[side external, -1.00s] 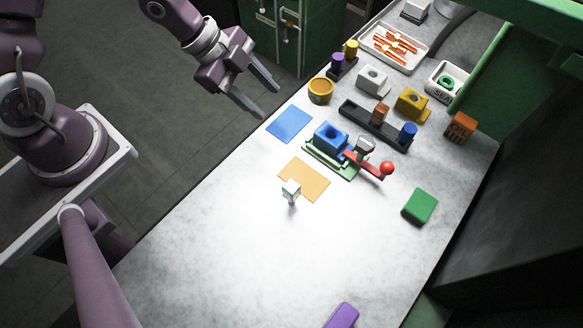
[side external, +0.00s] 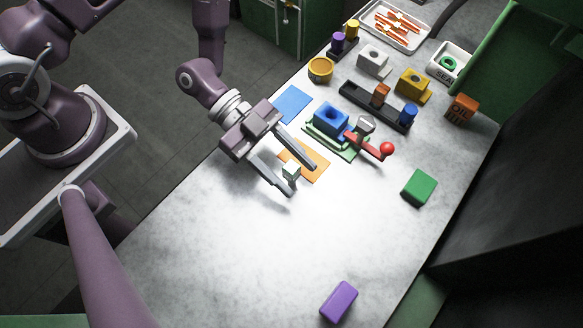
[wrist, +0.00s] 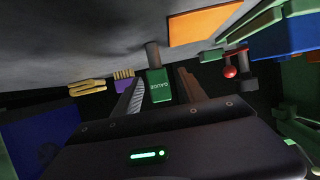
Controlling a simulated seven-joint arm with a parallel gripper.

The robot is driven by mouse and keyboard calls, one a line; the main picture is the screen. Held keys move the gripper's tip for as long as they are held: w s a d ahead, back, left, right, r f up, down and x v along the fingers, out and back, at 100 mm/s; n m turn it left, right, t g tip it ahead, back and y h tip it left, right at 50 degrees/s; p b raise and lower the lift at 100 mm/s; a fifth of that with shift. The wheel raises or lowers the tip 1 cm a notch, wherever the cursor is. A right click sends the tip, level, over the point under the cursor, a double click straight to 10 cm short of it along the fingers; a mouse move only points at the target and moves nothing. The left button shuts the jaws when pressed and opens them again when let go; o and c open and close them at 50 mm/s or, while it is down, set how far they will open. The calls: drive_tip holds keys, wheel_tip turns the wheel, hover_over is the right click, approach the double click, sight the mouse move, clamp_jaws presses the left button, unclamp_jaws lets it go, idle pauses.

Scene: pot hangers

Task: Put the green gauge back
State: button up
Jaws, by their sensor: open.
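In the wrist view the gripper (wrist: 160,76) shows gaps between both fingers and the gauge.
A blue block on a green fixture (side external: 331,119) with a red-knobbed lever (side external: 387,149) stands beyond the orange mat. A black rack (side external: 361,105) holds a brown piece and a blue cylinder. A green block (side external: 419,187) and purple block (side external: 339,301) lie apart; the near table is clear.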

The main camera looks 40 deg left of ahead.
sight(293, 165)
clamp_jaws()
drive_tip(key=shift+r, duration=0.1)
drive_tip(key=shift+r, duration=0.35)
drive_tip(key=r, duration=0.8)
drive_tip(key=shift+w+r, duration=0.2)
drive_tip(key=shift+r, duration=0.1)
drive_tip(key=w+a+r+n+t+y, duration=0.15)
drive_tip(key=w+n+t, duration=0.3)
drive_tip(key=w, duration=0.75)
drive_tip(key=w+a+n+t+y, duration=0.25)
drive_tip(key=w+n+t, duration=0.2)
drive_tip(key=w, duration=0.85)
drive_tip(key=shift+t, duration=0.3)
wheel_tip(293, 165, down, 10)
drive_tip(key=shift+f, duration=0.1)
